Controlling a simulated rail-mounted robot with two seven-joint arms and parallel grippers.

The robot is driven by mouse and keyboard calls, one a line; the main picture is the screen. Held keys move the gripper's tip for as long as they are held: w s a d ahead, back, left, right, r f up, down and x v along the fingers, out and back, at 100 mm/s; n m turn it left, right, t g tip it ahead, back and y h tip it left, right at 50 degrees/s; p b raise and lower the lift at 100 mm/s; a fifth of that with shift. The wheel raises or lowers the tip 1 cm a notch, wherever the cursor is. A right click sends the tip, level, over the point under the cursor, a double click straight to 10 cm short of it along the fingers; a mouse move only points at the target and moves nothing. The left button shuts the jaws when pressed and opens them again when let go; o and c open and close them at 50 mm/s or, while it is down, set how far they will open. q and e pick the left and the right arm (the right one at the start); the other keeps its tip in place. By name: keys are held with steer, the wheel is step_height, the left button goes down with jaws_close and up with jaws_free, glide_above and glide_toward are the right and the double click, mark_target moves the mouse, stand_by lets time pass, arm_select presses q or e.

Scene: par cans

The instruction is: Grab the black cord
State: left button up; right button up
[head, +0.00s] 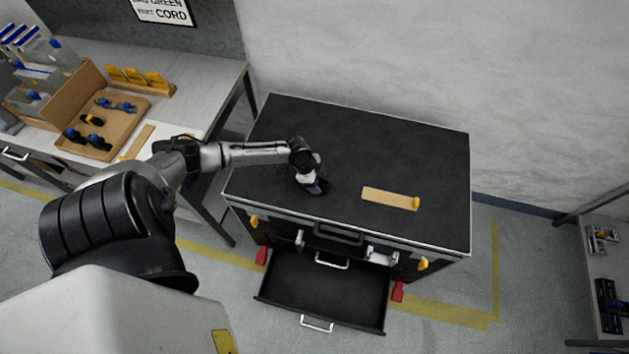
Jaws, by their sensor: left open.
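My left gripper (314,187) is at the end of the arm coming in from the left. It is low over the black top of the tool cabinet (400,150), left of its middle, and open. I see nothing clearly between its fingers, which are small and dark against the black top. No black cord can be made out for certain. Small dark bundles (98,142) lie in a wooden tray (118,124) on the left bench, too small to tell whether they are cords. My right gripper is not in view.
A wooden strip with a yellow end (390,198) lies on the cabinet top, right of my gripper. An open, empty-looking drawer (325,288) juts out at the cabinet's front. The left bench (205,85) holds boxes. A shelf (605,265) stands far right. The cabinet top is otherwise clear.

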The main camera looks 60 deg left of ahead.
arm_select(q)
steer(key=shift+c, duration=0.3)
steer(key=c, duration=1)
steer(key=shift+r, duration=0.1)
